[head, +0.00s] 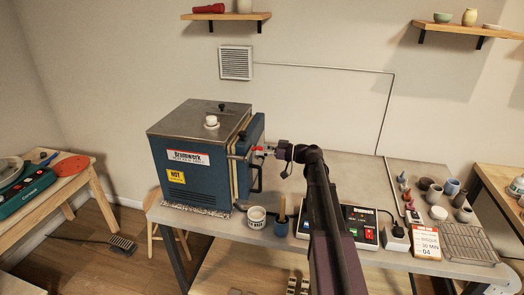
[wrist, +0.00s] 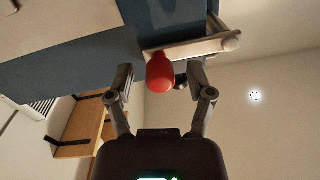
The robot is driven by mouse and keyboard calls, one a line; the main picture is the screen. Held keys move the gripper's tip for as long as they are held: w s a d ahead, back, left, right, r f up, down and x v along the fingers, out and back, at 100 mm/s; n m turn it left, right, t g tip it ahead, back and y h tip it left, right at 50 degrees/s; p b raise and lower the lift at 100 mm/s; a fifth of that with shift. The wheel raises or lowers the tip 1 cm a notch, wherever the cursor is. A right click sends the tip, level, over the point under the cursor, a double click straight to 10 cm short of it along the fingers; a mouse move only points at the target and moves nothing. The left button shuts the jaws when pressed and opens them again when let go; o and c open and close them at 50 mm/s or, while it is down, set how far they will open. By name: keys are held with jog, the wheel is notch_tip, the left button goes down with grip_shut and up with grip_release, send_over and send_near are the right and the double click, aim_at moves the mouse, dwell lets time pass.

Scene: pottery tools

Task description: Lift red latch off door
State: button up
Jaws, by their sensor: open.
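A blue kiln (head: 190,165) with a steel top stands on the grey table, its door on the right side. The red latch knob (wrist: 160,72) sits on a pale metal latch bar (wrist: 195,47) against the blue door (wrist: 90,60) in the wrist view. In the head view the red knob is a small spot (head: 259,149) beside the door. My gripper (wrist: 160,78) is open, with one finger on each side of the knob. I cannot tell whether the fingers touch it. In the head view my gripper (head: 270,151) is at the door's right side, partly hidden by my arm.
A black door handle (head: 257,180) is below the latch. A white cup (head: 256,217), a blue pot with a wooden tool (head: 281,225), a control box (head: 358,227) and a wire rack (head: 468,246) stand on the table (head: 215,223). Small pots crowd its right end.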

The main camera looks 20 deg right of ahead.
grip_shut()
